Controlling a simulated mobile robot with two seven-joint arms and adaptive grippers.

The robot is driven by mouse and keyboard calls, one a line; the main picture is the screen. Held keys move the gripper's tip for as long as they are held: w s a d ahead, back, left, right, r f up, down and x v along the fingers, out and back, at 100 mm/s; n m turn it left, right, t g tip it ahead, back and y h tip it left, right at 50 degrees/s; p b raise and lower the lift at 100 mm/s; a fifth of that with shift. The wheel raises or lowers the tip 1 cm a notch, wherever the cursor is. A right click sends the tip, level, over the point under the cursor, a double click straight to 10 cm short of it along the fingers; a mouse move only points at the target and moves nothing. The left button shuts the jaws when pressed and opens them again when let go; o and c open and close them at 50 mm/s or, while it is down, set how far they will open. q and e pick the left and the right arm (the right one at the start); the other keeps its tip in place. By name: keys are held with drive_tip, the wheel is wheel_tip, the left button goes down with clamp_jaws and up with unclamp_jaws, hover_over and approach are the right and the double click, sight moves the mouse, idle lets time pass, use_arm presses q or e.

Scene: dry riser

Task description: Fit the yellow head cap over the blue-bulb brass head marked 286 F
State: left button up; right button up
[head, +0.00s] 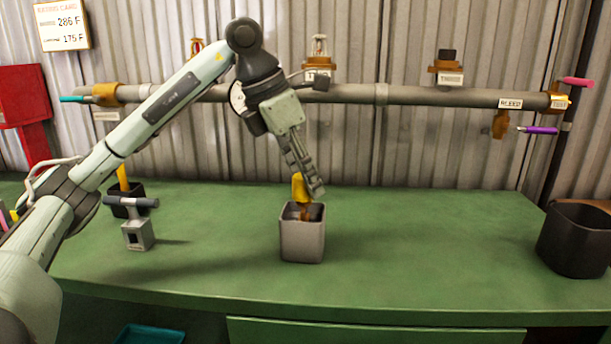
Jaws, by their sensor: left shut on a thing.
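My left gripper (311,190) points down above the grey open-topped pot (302,246). It is shut on a yellow piece (300,188) at the pot's mouth; I cannot tell surely whether this is the head cap. An orange-brown part shows below it inside the pot, and the pot wall hides the rest. Small heads stand on the grey pipe: a left one (196,47) partly behind my arm, and a middle one (320,46) above a white label. My right gripper is not in view.
A card (62,24) reads 286 F and 175 F. A dark-topped fitting (447,66) sits on the pipe (430,95). A dark bin (577,240) stands right. A black cup (122,206) and a grey T-handled block (137,232) stand left. The green bench (430,235) is clear right of the pot.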

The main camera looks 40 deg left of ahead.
use_arm(q)
drive_tip(key=shift+f+b, duration=0.75)
drive_tip(key=shift+f, duration=0.25)
drive_tip(key=o, duration=0.8)
drive_tip(key=shift+r, duration=0.1)
drive_tip(key=v, duration=1.2)
